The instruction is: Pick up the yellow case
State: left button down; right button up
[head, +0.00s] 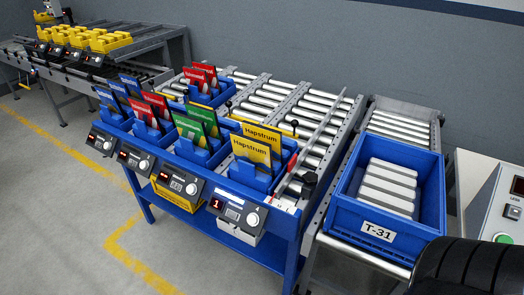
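Two flat yellow cases marked "Hapstrum" stand upright, tilted back, in a blue holder at the right end of the front row: the front yellow case (251,150) and, behind it, the rear yellow case (262,137). Their lower parts are hidden by the holder (249,175). No gripper touches them. Neither gripper shows in the head view. A dark rounded part at the bottom right looks like my own arm, with no fingers visible.
Green cases (192,131), red cases (158,104) and blue cases (109,99) stand in neighbouring holders. A blue crate labelled T-31 (375,233) holds several grey-white boxes (387,188) on the right rollers. A control box (508,205) stands far right. The floor at left is clear.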

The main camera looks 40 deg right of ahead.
aim_at(253, 161)
jog(key=z, duration=2.25)
jog(key=j+z, duration=0.2)
jog(key=j, duration=0.3)
jog(key=k+j+z, duration=0.1)
jog(key=j+z, duration=0.15)
jog(key=j, duration=0.25)
jog(key=k+j+z, duration=0.2)
jog(key=j, duration=0.3)
jog(key=i, duration=0.05)
